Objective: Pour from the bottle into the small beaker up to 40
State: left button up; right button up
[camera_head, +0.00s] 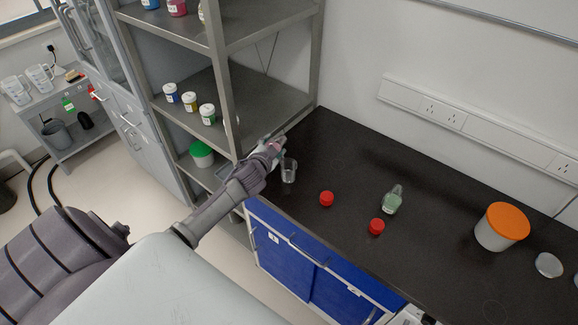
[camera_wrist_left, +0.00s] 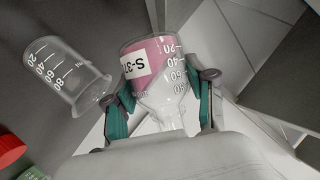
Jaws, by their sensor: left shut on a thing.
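My left gripper (camera_head: 268,154) is at the far left end of the black bench, beside the small beaker. It is shut on a clear bottle (camera_wrist_left: 158,62) with pink contents and a white label; the green finger pads press on both sides. In the left wrist view the bottle's wide end points up the picture and its neck points down. The small clear beaker (camera_head: 289,171) stands on the bench just right of the gripper. It also shows in the left wrist view (camera_wrist_left: 66,76), with scale marks and no visible liquid. My right gripper is not seen.
Two red caps (camera_head: 326,199) (camera_head: 376,227), a bottle with green contents (camera_head: 393,200) and an orange-lidded tub (camera_head: 502,227) stand to the right on the bench (camera_head: 345,150). A grey shelf rack (camera_head: 228,95) rises close behind and left of the gripper.

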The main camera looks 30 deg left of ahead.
pick_arm(q)
jog(key=shift+s+r+m+y+b, duration=0.1)
jog(key=shift+s+m+y+b, duration=0.3)
jog(key=shift+m+b, duration=0.35)
jog(key=shift+w, duration=0.4)
jog(key=shift+s, duration=0.35)
jog(key=shift+w+a, duration=0.1)
jog(key=shift+w, duration=0.25)
jog(key=shift+s+m, duration=0.25)
jog(key=shift+s, duration=0.1)
jog(key=shift+w+b, duration=0.2)
jog(key=shift+b, duration=0.15)
jog(key=shift+w, duration=0.15)
jog(key=shift+s+y, duration=0.3)
jog(key=shift+w+a, duration=0.1)
jog(key=shift+w, duration=0.15)
